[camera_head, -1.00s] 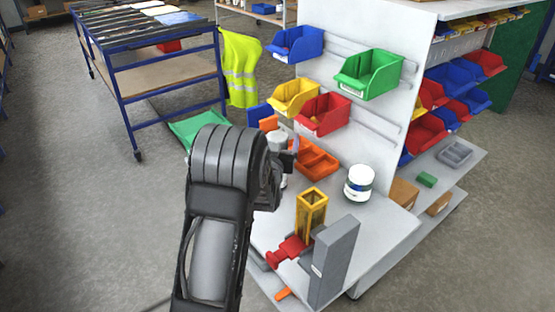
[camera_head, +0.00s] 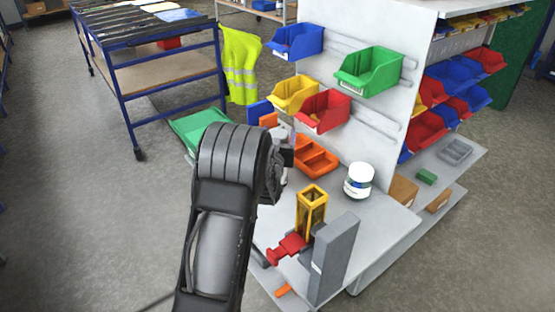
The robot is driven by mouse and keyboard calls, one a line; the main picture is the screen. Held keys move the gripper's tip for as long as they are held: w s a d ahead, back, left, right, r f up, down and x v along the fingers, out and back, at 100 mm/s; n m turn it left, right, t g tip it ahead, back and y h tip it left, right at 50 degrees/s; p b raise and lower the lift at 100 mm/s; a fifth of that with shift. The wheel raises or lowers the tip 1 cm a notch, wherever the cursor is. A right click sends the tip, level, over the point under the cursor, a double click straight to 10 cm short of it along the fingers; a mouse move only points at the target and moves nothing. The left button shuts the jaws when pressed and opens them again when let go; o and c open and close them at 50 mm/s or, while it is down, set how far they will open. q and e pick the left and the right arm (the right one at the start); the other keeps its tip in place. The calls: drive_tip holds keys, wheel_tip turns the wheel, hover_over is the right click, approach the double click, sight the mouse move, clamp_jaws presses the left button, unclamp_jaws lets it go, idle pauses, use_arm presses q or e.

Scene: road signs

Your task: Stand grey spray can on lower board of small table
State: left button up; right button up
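The arm of my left gripper (camera_head: 284,157) rises from the bottom and hides much of the gripper. A light grey upright thing, probably the grey spray can (camera_head: 281,133), shows just above and behind the dark fingers, over the back left of the grey shelf board. The fingers overlap it, and I cannot tell whether they are closed on it. A blue-framed table (camera_head: 122,98) stands at the upper left, with a wooden lower board (camera_head: 165,74) under its top. My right gripper is out of view.
A white jar (camera_head: 358,180), a yellow frame (camera_head: 311,211), a red tool (camera_head: 287,249) and a grey block (camera_head: 333,259) stand on the shelf board. An orange tray (camera_head: 315,158) lies behind. A yellow vest (camera_head: 240,66) hangs by the table. The floor at left is clear.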

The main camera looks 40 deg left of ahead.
use_arm(q)
clamp_jaws()
idle(0.5)
drive_tip(key=shift+r, duration=0.1)
